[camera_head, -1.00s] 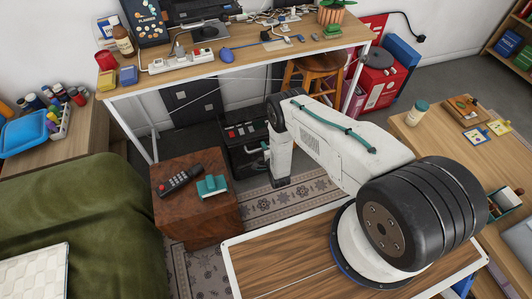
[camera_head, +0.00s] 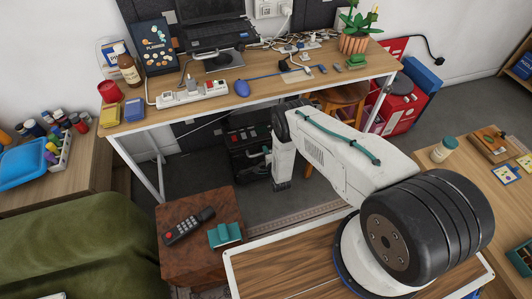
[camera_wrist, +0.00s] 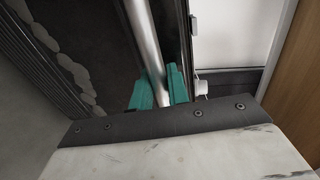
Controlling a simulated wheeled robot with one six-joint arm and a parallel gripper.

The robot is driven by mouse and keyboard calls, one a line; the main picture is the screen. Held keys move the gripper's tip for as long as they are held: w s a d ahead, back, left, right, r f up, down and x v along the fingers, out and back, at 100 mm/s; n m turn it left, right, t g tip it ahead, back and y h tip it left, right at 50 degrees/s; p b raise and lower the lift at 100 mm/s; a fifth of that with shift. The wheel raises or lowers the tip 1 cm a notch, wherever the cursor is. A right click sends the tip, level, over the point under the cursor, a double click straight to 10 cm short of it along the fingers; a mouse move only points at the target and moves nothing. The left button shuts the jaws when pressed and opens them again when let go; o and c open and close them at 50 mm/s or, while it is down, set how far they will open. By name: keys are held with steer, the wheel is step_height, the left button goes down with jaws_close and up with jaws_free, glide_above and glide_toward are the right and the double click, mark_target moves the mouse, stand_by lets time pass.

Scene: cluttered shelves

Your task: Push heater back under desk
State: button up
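The black heater (camera_head: 250,140), with red switches on its upper front, stands on the floor under the desk (camera_head: 290,88). My arm partly hides its right side. My gripper (camera_wrist: 160,85) has teal fingers on either side of the heater's metal handle bar (camera_wrist: 146,32). The fingers look shut on the bar, with little or no gap. In the wrist view the dark heater front fills the upper left.
A wooden stool (camera_head: 343,100) stands right of the heater. A brown side cabinet (camera_head: 195,262) with a phone and teal item is in front on the left. Desk legs (camera_head: 143,170) flank the space.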

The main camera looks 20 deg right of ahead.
steer(key=shift+o, duration=1.3)
steer(key=shift+w, duration=0.1)
steer(key=v, duration=0.8)
